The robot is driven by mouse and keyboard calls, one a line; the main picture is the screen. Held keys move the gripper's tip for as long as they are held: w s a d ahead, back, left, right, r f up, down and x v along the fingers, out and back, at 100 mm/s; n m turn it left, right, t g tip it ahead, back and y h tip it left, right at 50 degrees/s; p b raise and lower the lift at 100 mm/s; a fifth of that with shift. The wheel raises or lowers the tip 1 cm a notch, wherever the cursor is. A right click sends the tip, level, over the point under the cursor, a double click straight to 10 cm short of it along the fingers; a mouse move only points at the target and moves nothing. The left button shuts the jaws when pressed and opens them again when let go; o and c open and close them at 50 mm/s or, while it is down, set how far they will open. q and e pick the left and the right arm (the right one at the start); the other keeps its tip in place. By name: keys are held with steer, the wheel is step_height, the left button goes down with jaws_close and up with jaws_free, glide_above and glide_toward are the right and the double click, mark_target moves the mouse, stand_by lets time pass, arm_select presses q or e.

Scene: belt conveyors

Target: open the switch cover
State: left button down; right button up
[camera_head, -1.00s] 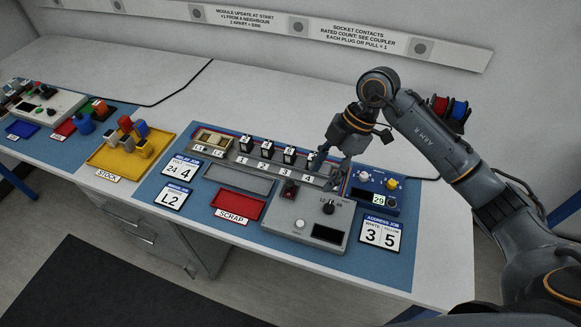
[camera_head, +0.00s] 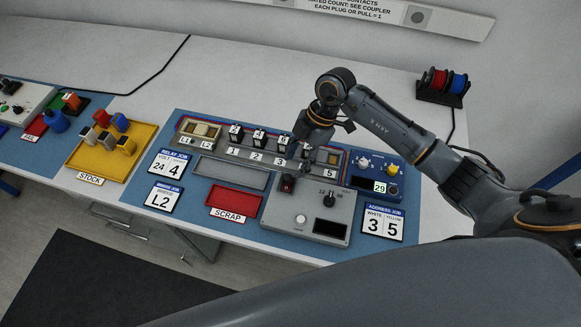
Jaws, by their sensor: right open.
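The switch cover (camera_head: 287,184) is a small dark red piece on the top left of a grey control box (camera_head: 272,212). It looks closed, but it is too small to be sure. My right gripper (camera_head: 297,163) comes in from the right, pointing down, with its fingers open just above and behind the cover. I cannot tell whether a fingertip touches it. My left gripper is not in view.
The box also carries a knob (camera_head: 330,199), a white button (camera_head: 300,219) and a dark display (camera_head: 325,228). A relay rack (camera_head: 215,148) stands behind, a blue meter box (camera_head: 375,174) to the right, and a red scrap tray (camera_head: 235,201) to the left.

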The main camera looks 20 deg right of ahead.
mark_target(289, 176)
steer(key=x, duration=0.4)
steer(key=shift+a+f+p, duration=0.1)
steer(key=shift+f+p, duration=0.15)
steer(key=shift+p, duration=0.05)
steer(key=shift+f, duration=0.2)
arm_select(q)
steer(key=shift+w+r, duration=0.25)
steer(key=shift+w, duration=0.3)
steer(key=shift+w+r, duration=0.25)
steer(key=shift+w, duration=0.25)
arm_select(e)
jaws_close()
